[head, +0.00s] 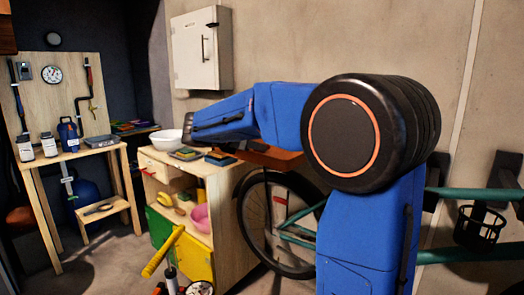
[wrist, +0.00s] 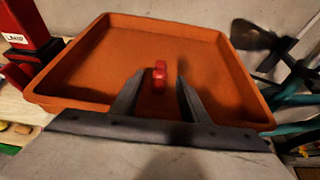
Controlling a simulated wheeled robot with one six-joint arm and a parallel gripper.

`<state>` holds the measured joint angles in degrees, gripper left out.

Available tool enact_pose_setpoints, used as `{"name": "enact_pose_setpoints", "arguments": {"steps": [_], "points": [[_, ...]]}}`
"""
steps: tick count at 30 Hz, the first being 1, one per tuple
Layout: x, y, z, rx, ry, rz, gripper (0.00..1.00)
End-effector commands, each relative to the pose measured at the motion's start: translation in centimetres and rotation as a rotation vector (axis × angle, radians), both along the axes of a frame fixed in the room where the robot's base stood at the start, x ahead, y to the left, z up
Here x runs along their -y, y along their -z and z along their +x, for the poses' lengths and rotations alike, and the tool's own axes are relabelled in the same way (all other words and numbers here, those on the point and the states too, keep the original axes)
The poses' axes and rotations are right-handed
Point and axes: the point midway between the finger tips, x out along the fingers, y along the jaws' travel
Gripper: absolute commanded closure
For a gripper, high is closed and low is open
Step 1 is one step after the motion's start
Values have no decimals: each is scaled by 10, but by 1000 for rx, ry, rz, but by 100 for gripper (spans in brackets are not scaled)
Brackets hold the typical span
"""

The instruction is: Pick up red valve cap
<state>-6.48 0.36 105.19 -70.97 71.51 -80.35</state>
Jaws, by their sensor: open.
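The red valve cap (wrist: 159,78) is a small red piece inside a shallow orange tray (wrist: 75,75) in the wrist view. My gripper (wrist: 160,88) is open, with one dark finger on each side of the cap in the picture. Nothing is held between the fingers. I cannot tell how far the fingertips are above the tray floor or whether they reach the cap. In the head view part of the orange tray (head: 272,156) shows below my blue arm. The cap is hidden there, and my fingertips cannot be made out.
A red container with a white label (wrist: 22,40) stands left of the tray. A bicycle (head: 270,215) leans at the right. A wall stands behind the tray.

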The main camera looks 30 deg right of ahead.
Motion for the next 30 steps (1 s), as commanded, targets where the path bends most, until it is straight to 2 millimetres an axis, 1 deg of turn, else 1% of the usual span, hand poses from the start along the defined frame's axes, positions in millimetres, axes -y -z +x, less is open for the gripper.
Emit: {"name": "enact_pose_setpoints", "arguments": {"steps": [3, 8, 11, 16, 17, 18, 20, 21, 22, 30], "points": [[15, 6, 4, -1, 4, -1, 59], [33, 14, 11, -2, 2, -1, 59], [37, 15, 13, -2, 1, -1, 59], [37, 15, 13, -1, 1, 0, 59], [37, 15, 13, -1, 1, 0, 64], [37, 15, 13, -1, 1, 0, 74], [37, 15, 13, 0, 1, 0, 88], [37, 15, 13, 0, 1, 0, 98], [37, 15, 13, 0, 1, 0, 100], [37, 15, 13, 0, 1, 0, 100]]}}
